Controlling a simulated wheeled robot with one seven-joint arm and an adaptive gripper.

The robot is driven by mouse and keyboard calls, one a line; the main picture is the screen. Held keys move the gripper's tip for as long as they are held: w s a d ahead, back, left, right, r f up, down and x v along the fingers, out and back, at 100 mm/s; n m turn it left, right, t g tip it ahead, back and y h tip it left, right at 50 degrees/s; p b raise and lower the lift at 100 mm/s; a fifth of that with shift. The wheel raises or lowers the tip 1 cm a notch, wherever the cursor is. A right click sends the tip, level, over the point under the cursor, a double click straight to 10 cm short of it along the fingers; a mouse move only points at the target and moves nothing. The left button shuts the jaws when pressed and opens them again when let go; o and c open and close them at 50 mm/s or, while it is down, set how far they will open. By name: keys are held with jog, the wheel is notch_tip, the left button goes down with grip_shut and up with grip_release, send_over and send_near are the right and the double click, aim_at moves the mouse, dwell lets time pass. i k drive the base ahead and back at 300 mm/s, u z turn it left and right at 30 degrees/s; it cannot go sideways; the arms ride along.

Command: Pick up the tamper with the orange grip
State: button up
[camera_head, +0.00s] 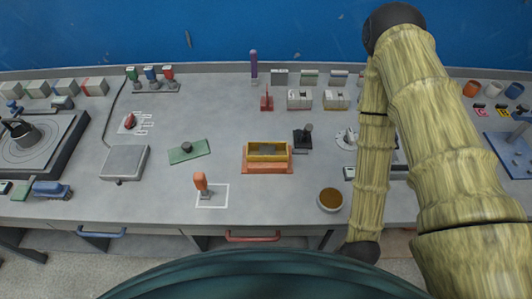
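The tamper with the orange grip (201,182) stands upright inside a white outlined square (221,200) near the front edge of the bench, left of the middle. Its grey foot shows below the grip. My arm is folded on the right side of the head view, well away from the tamper. The lower end of its thinner link stops at a dark rounded part near the bench's front edge. I cannot make out my gripper's fingers in this view.
An orange mould with a yellow frame (267,168) stands right of the tamper, and a green plate (188,151) lies behind it. A grey square plate (124,161) is to the left. A bowl of brown material (330,199) sits near my arm. The bench around the tamper is clear.

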aim_at(200, 180)
jog(key=z, duration=0.65)
jog(key=k, duration=1.7)
jog(key=u, duration=1.7)
